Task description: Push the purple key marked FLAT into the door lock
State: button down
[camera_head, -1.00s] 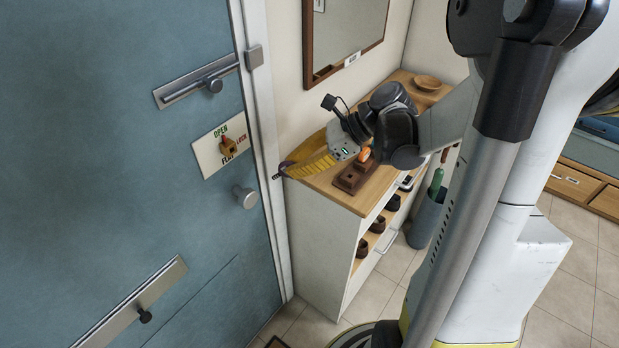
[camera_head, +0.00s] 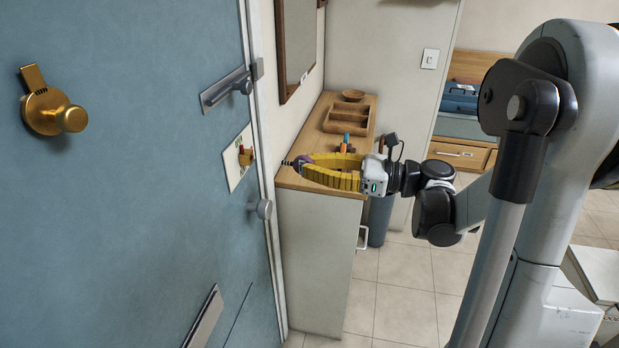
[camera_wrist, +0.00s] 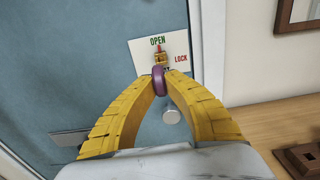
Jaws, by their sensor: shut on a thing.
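My gripper (camera_head: 333,165) has yellow ribbed fingers, shut at their tips on the purple key (camera_head: 299,164). The key's dark shaft points left toward the door, with a gap to the door's lock plate (camera_head: 232,160). In the wrist view the purple key (camera_wrist: 159,82) sits between the fingertips, overlapping the plate's lower part; its marking cannot be read. The white plate (camera_wrist: 143,58) carries the words OPEN and LOCK. A brass lock piece (camera_wrist: 161,58) with a red part stands on it, just above the key in this view. The keyhole itself cannot be made out.
A wooden-topped cabinet (camera_head: 308,225) stands beside the door, under my gripper. Orange and blue upright items (camera_head: 346,139) and a wooden tray (camera_head: 352,115) are on it. A door knob (camera_head: 263,209), a bolt (camera_head: 226,91) and a brass fitting (camera_head: 52,112) project from the blue door.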

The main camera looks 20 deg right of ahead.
aim_at(296, 164)
jog(key=shift+d, duration=0.2)
jog(key=shift+x, duration=2.95)
jog(key=shift+b+x, duration=0.55)
jog(key=shift+x, duration=1.2)
jog(key=c, duration=1.5)
grip_release()
jog(key=shift+o, duration=0.2)
jog(key=v, duration=1.2)
jog(key=shift+a, duration=0.15)
